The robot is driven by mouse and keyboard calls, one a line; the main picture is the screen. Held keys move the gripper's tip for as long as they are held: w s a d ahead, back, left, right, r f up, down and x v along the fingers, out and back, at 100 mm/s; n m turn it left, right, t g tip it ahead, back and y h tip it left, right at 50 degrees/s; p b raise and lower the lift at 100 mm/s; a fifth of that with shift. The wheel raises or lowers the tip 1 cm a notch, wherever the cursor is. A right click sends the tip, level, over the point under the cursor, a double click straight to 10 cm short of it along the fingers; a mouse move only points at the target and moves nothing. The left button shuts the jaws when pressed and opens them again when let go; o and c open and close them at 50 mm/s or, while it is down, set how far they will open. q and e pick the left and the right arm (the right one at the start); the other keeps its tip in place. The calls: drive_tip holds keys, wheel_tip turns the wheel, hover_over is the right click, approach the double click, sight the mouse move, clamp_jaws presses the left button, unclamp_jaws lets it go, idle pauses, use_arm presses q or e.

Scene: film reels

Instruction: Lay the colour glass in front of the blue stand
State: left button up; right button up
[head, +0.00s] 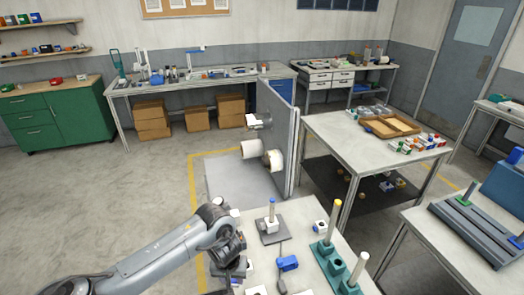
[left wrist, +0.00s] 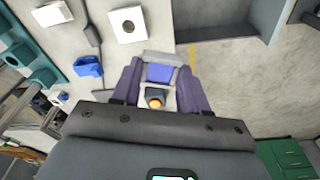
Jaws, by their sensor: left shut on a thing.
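My left gripper (head: 234,268) is low over the near left edge of the front table. In the left wrist view its two purple fingers (left wrist: 160,76) are shut on a small blue pane with a pale edge, which I take for the colour glass (left wrist: 160,73). A dark piece with an orange round spot shows just behind it. In the head view the arm and gripper largely hide the held piece. My right gripper is not in view.
A blue block (head: 288,263) lies near the stand, beside a dark handled piece (head: 282,284). A tall grey panel (head: 284,150) rises behind. Small white pieces lie near the front.

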use_arm(q)
drive_tip(key=s+a+r+b, duration=0.1)
drive_tip(key=s+a, duration=0.3)
drive_tip(key=a, duration=0.7)
wheel_tip(320, 180, up, 22)
drive_tip(key=a+p, duration=0.1)
drive_tip(key=p, duration=2)
